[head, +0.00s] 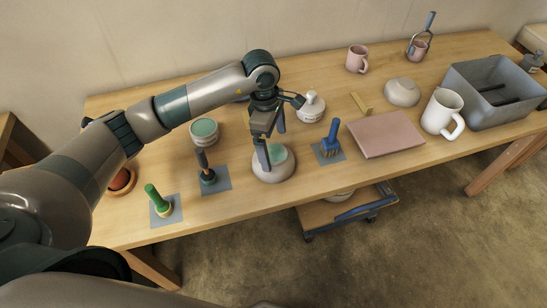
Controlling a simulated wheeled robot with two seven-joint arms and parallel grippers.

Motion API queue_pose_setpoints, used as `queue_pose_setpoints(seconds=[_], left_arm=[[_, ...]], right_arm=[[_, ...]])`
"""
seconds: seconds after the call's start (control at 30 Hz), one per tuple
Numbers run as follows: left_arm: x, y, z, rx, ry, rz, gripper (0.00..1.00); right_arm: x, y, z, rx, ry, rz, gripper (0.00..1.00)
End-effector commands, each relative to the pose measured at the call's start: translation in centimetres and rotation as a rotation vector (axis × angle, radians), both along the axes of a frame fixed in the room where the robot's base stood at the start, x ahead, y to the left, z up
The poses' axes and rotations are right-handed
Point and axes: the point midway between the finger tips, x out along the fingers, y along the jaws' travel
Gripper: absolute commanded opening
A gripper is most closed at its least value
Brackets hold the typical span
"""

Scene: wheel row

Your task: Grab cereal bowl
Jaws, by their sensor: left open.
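A round pale bowl (273,176) stands near the front edge of the table, with something green showing inside it. A second pale, rounded bowl-like thing (402,92) sits farther back at the right and looks upside down. I cannot tell by looks alone which one is the cereal bowl. My left gripper (271,140) is open and points down at the near bowl. One finger is in front of the bowl's far left part and hides some of it; I cannot tell whether it touches. My right gripper is not in view.
Brushes stand on grey mats to the left, and a blue brush (332,139) stands close right of the near bowl. A green-topped tub (204,132) and a white bottle (311,107) are behind. A pink board (385,134), white mug (441,112) and grey bin (495,92) fill the right.

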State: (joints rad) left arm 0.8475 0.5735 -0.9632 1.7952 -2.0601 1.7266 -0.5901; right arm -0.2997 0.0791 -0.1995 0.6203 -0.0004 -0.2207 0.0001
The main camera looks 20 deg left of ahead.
Motion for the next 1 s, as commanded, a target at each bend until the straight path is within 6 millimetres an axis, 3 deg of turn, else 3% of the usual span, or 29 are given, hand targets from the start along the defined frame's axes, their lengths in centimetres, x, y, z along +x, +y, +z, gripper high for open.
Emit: queue_pose_setpoints(seconds=[0.27,0.5,1.0], left_arm=[[-0.5,0.1,-2.4,0.001,0.006,0.000,1.00],[-0.4,-0.1,-4.7,0.000,0.002,0.001,1.00],[-0.4,-0.1,-4.9,0.000,0.001,0.000,0.98]], right_arm=[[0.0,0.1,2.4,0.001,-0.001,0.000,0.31],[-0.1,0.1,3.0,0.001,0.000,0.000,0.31],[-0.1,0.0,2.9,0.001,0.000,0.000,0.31]])
